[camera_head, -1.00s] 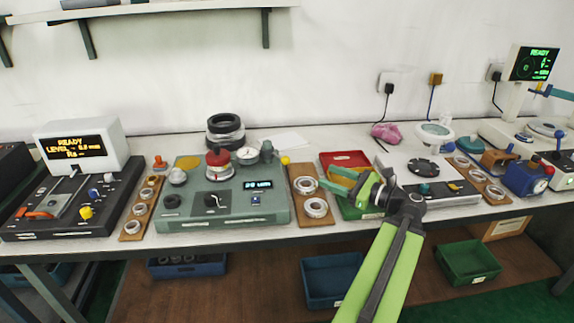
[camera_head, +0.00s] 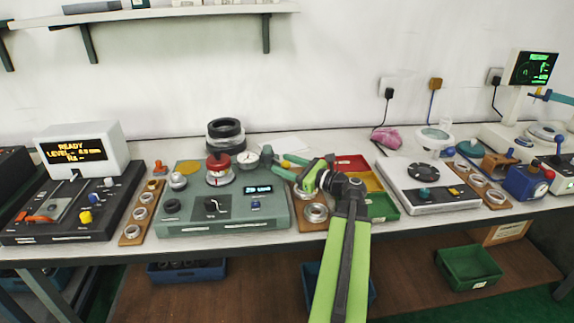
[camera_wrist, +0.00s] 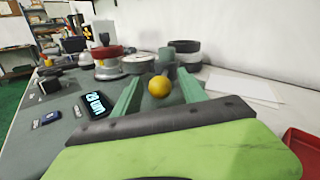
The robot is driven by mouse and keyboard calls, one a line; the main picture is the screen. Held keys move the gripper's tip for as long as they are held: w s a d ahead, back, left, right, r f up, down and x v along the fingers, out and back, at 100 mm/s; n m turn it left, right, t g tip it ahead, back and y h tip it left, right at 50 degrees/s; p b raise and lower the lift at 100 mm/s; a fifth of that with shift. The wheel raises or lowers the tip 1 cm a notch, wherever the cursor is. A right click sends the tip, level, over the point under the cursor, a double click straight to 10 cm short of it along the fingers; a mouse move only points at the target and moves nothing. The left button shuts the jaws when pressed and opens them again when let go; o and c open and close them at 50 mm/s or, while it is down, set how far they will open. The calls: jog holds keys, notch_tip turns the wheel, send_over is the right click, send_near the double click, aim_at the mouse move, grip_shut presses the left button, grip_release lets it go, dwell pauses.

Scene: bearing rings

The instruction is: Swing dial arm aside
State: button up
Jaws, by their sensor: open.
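The dial gauge (camera_head: 247,158) has a round white face and stands beside the red-topped ring stack (camera_head: 218,164) on the grey-green tester (camera_head: 225,228). A yellow ball knob (camera_head: 286,163) lies to the right of the post. In the wrist view the knob (camera_wrist: 159,87) appears between my two green fingers, with clear space on both sides. My gripper (camera_head: 281,162) is open at the knob, pointing left towards the post. The link between knob and gauge is not clear. The wrist view also shows the gauge (camera_wrist: 138,63).
A wooden board with rings (camera_head: 314,212) and red, yellow and green trays (camera_head: 382,207) lie below and right of my gripper. A stack of dark rings (camera_head: 226,135) stands behind the gauge. White paper (camera_head: 285,143) lies flat at the back.

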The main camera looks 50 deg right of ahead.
grip_shut()
dwell(1.2)
jog(key=shift+d, duration=0.5)
jog(key=shift+a, duration=0.35)
